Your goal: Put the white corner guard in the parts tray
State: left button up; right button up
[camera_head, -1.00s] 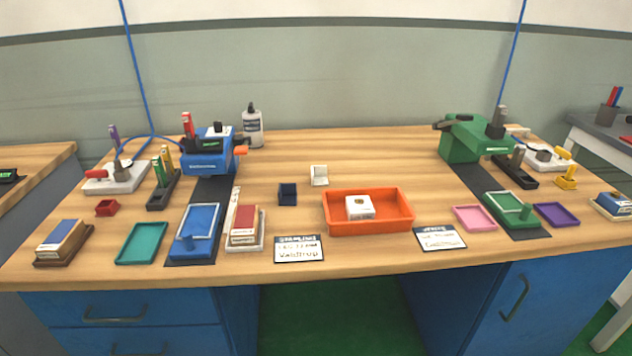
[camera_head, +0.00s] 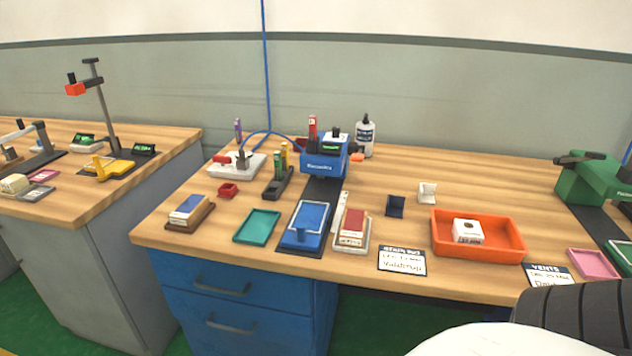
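The white corner guard (camera_head: 428,193) is a small L-shaped piece standing on the wooden bench behind the orange tray. The orange tray (camera_head: 512,252), which looks like the parts tray, lies right of the bench's middle. A white box with a dark top mark (camera_head: 467,231) sits inside it, and the rest of its floor is bare. A similar dark navy corner piece (camera_head: 395,206) stands to the left of the white one. Neither of my grippers is in view.
A teal tray (camera_head: 257,226), blue fixture (camera_head: 304,226) and labelled cards (camera_head: 402,260) line the front edge. A blue machine (camera_head: 324,158) and bottle (camera_head: 365,136) stand at the back. A green machine (camera_head: 590,182) is at right. Bench between the corner guard and the green machine is clear.

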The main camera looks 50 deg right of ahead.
aim_at(491, 244)
jog(key=u, duration=0.75)
jog(key=k, duration=1)
jog(key=z, duration=1)
